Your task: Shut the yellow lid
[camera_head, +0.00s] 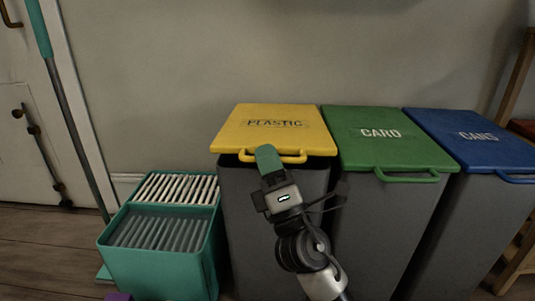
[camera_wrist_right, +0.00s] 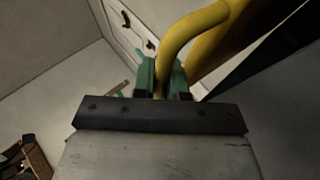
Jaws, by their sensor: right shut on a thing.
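The yellow lid (camera_head: 270,118), marked PLASTIC, lies over the grey bin (camera_head: 235,215) at the left of the row of bins. It looks nearly flat, with a dark strip under its front edge; I cannot tell whether it is fully down. Its yellow handle (camera_head: 292,159) sticks out at the front. My right gripper (camera_head: 267,155) is at the handle, its green fingers shut on it. In the right wrist view the curved handle (camera_wrist_right: 185,32) runs down between the fingers of my right gripper (camera_wrist_right: 163,80). My left gripper is not in view.
A green lid (camera_head: 380,155) marked CARD and a blue lid (camera_head: 475,135) marked CANS cover the bins to the right. A teal two-part bucket (camera_head: 150,265) stands on the left. A mop pole (camera_head: 75,125) leans behind it. The wall is close behind.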

